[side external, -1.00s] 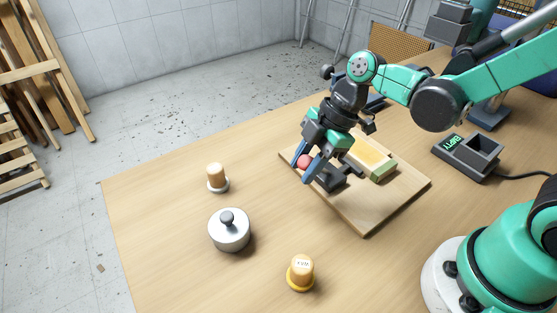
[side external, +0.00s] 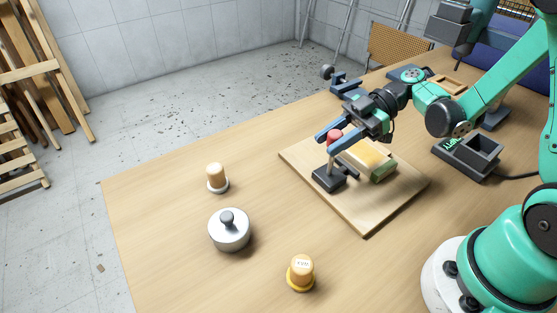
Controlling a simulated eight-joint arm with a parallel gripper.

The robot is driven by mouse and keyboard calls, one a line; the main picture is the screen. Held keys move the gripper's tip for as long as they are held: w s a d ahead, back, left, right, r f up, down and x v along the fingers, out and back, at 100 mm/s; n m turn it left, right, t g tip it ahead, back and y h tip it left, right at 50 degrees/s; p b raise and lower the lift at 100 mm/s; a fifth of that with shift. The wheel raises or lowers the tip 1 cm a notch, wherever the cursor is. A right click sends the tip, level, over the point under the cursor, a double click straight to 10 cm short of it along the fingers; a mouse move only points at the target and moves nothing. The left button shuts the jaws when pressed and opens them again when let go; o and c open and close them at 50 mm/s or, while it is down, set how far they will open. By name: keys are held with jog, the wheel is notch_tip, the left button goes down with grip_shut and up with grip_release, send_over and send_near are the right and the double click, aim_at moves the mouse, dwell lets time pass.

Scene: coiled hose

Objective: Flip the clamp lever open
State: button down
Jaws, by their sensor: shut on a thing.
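The clamp has a dark base (side external: 323,181) on the wooden board (side external: 362,222). Its lever stands roughly upright from the base, with a red ball knob (side external: 334,136) on top. My gripper (side external: 326,146) comes in from the right, lying nearly level, with its blue fingers either side of the lever's top. It is shut on the clamp lever at the knob. The fingers partly hide the knob and the upper lever. A yellow and green block (side external: 375,163) lies on the board just right of the clamp, under my wrist.
A wooden-topped peg (side external: 217,176), a silver knobbed weight (side external: 230,230) and a yellow-based peg (side external: 301,271) stand on the table left and in front of the board. A grey device with a display (side external: 468,155) is on the right. The table's left part is mostly free.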

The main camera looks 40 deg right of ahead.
jog(key=shift+d, duration=0.2)
dwell(0.4)
jog(key=c, duration=0.5)
grip_release()
jog(key=shift+c, duration=0.2)
jog(key=shift+v, duration=2.7)
jog(key=shift+d+f, duration=0.1)
jog(key=shift+f, duration=0.05)
jog(key=x, duration=0.6)
jog(key=shift+r, duration=0.25)
jog(key=shift+a+f+h, duration=0.1)
jog(key=shift+a+h, duration=0.55)
jog(key=shift+h, duration=0.15)
